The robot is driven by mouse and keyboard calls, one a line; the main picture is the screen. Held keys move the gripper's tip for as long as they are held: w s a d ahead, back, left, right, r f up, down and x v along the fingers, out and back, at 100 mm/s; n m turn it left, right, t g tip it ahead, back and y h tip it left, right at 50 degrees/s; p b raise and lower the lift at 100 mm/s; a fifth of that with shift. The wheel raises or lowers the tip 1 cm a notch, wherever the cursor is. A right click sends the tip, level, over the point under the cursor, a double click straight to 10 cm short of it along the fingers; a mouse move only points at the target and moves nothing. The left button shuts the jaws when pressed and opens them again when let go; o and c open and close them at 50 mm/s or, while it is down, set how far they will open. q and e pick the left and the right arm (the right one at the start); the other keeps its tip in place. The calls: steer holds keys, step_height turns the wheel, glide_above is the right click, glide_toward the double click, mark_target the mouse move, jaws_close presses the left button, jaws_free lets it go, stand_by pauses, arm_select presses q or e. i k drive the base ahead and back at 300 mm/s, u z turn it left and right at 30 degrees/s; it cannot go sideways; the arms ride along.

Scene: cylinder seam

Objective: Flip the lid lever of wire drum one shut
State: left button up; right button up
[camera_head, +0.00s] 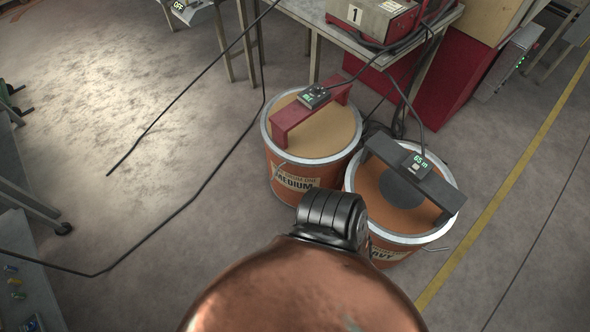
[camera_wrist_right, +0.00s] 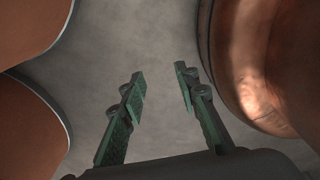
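The left drum (camera_head: 300,172) is orange with a pale rim and a red bridge across its top. Its small label reads something like "drum one" above "MEDIUM". A thin lever (camera_head: 280,163) appears to stick out from its rim at the front left; its exact position is hard to tell. My right gripper (camera_wrist_right: 161,80) shows only in the right wrist view, open and empty, with bare floor between its fingertips. Orange drum walls with pale rims show at left there, apart from the fingers. No lever shows in that view. My left gripper is not in view.
A second drum (camera_head: 396,255), with "AVY" visible on its label, stands close at right under a dark bridge (camera_head: 412,180). Cables hang from the table (camera_head: 325,22) behind. A copper-coloured rounded body (camera_head: 300,290) covers the bottom centre.

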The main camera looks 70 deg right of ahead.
mark_target(276, 172)
steer(key=z, duration=0.3)
steer(key=i, duration=1.65)
steer(key=z, duration=5.25)
steer(key=k, duration=0.8)
steer(key=u, duration=0.1)
